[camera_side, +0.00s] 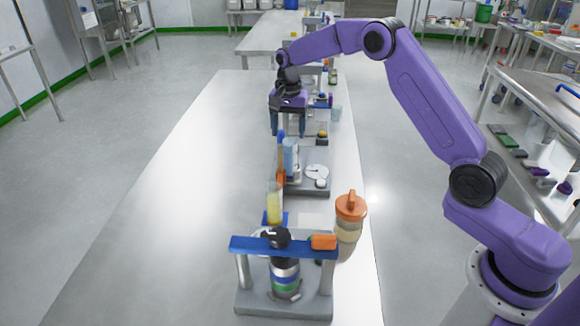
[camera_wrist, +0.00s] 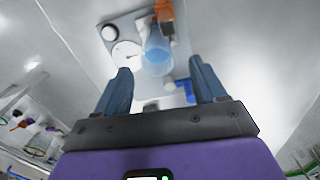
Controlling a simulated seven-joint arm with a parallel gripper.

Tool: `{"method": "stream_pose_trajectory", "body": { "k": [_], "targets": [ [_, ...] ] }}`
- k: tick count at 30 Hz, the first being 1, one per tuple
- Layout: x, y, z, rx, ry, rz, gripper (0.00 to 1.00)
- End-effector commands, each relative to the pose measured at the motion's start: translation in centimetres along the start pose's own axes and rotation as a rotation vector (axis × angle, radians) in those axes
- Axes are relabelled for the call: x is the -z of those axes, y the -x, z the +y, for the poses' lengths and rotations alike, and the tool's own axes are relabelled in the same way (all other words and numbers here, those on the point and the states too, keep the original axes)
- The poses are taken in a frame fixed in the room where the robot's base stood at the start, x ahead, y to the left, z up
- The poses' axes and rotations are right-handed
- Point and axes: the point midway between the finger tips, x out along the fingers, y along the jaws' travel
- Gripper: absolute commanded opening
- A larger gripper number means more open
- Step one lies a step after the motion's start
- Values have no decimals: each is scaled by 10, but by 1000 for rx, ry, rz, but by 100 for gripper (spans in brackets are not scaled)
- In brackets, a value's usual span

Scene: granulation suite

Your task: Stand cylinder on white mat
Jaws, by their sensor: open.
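A second clear cylinder with yellow liquid (camera_side: 274,206) stands nearer the side camera, on a blue foot. A pale square, seemingly the white mat (camera_side: 311,220), lies to its right, bare where visible. My gripper (camera_side: 288,134) is open and empty, pointing down above the table, just behind the blue-liquid cylinder; its fingers (camera_wrist: 160,65) are apart.
The grey stand (camera_side: 318,188) carries a round dial (camera_side: 316,171). An orange-lidded jar (camera_side: 349,216) stands right of the mat. A blue-barred frame (camera_side: 285,247) holding a dark bottle is in front. Small items stand behind my gripper. The table's left side (camera_side: 190,190) is clear.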

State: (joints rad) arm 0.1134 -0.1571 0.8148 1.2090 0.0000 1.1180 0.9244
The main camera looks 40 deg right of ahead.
Motion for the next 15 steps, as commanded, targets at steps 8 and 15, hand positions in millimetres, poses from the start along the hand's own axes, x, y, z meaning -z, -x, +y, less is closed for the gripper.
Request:
{"method": "stream_pose_trajectory", "body": {
  "k": [8, 15],
  "targets": [
    [0, -21, 1, -1, 0, 0, 70],
    [-1, -52, 6, -3, 0, -3, 70]
  ]
}}
